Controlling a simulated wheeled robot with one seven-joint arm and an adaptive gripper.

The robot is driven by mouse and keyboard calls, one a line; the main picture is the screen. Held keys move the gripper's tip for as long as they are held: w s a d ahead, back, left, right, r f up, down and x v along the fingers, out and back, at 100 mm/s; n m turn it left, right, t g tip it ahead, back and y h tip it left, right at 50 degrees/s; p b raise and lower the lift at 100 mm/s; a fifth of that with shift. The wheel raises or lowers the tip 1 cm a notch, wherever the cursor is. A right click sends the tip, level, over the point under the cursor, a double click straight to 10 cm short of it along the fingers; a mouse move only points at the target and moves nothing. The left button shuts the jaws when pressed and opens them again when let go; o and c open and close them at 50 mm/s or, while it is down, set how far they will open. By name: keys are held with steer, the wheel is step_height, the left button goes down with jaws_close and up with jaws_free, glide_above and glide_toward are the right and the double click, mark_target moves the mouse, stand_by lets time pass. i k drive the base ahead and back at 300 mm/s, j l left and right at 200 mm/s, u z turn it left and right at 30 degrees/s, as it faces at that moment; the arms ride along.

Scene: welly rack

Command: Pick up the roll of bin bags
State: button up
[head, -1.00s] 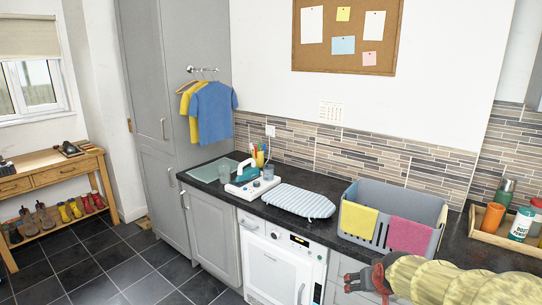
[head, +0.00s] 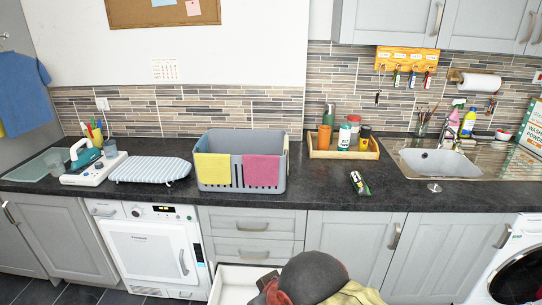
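A small dark roll with a green and white label (head: 359,184), which looks like the roll of bin bags, lies on the black worktop (head: 320,190). It is right of the grey basket and in front of the wooden tray, with clear worktop around it. My gripper end (head: 268,291) is low at the bottom edge of the head view, below and left of the roll and well apart from it. My dark rounded wrist part covers most of it, so its fingers cannot be made out.
An open white drawer (head: 232,282) sticks out below the worktop beside my arm. A grey basket (head: 276,179) with yellow and pink cloths stands left of the roll. A wooden tray (head: 318,154) with bottles is behind it; a sink (head: 440,163) is to the right.

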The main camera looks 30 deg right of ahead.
mark_target(360, 185)
steer(key=z, duration=1.65)
steer(key=i+l+u, duration=0.2)
steer(key=i+l, duration=0.2)
steer(key=i+l+u, duration=0.2)
steer(key=i+l, duration=0.2)
steer(key=l, duration=0.15)
